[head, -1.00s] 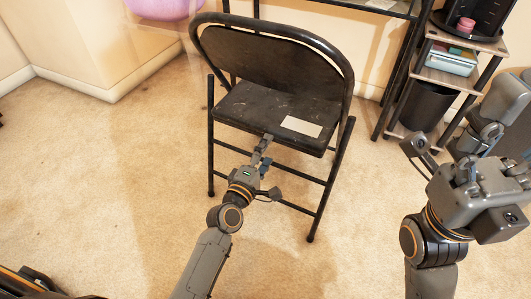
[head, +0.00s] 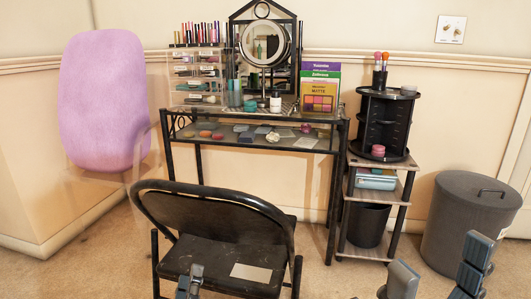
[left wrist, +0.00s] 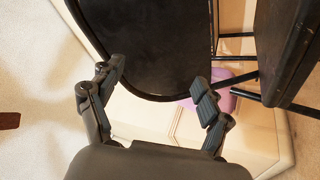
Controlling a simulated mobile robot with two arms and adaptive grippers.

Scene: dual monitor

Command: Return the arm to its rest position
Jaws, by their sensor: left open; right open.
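The left gripper (head: 190,282) shows at the bottom of the head view, its tip in front of the seat of a black folding chair (head: 213,217). Most of both arms is out of view.
A black vanity table (head: 262,117) with a round mirror (head: 264,43) and cosmetics stands behind the chair. A shelf stand (head: 375,175) holds a black bin (head: 367,225). The grey bin (head: 468,215) is at right. A pink cushion-like object (head: 103,100) is at left. Carpet is clear at left.

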